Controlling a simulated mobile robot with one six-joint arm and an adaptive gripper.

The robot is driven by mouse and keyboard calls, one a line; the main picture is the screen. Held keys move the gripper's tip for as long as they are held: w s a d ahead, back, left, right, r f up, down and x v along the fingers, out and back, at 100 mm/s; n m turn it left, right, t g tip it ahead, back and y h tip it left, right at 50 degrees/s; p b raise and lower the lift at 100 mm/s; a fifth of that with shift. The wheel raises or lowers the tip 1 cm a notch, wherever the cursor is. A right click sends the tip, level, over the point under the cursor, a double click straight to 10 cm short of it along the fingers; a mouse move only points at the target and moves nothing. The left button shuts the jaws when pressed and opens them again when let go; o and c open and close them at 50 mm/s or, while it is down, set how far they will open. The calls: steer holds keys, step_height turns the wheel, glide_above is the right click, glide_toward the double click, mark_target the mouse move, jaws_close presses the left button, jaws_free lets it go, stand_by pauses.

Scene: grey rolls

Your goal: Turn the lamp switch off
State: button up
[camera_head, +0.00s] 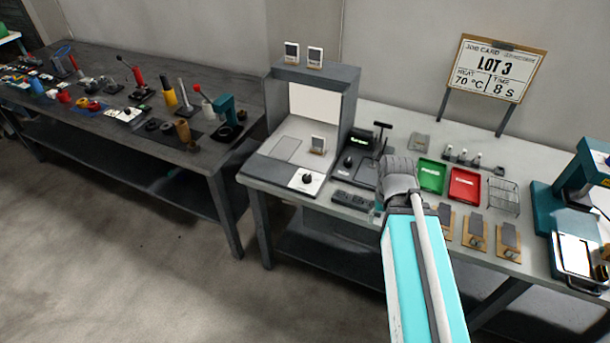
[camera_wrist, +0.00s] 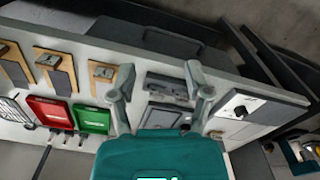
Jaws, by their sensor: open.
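A grey light booth (camera_head: 335,110) with a bright back panel stands on the light bench. Its white front plate carries a black round knob (camera_head: 307,179), which also shows in the wrist view (camera_wrist: 240,111). A dark strip with small switch-like parts (camera_head: 352,200) lies on the bench right of the booth; it also shows in the wrist view (camera_wrist: 168,84). Which control is the lamp switch is not labelled legibly. My gripper (camera_wrist: 161,95) is open and empty, its fingers either side of the strip in that view, apart from the knob. The head view largely hides my gripper.
A green tray (camera_head: 432,176) and red tray (camera_head: 465,188) lie right of my arm. Several clip-like boards (camera_head: 475,232) line the bench front. A dark scale-like device (camera_head: 360,165) sits beside the booth. A dark table (camera_head: 75,110) with tools is left.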

steer(key=shift+o, duration=0.7)
steer(key=shift+w+a, duration=0.1)
steer(key=shift+w, duration=0.2)
step_height(320, 180, up, 3)
steer(key=n+p, duration=0.3)
steer(key=n, duration=0.1)
glide_above(307, 176)
steer(key=shift+f, duration=0.15)
step_height(307, 176, down, 14)
steer(key=b, duration=1.3)
steer(key=shift+r+b, duration=0.2)
steer(key=shift+b, duration=0.2)
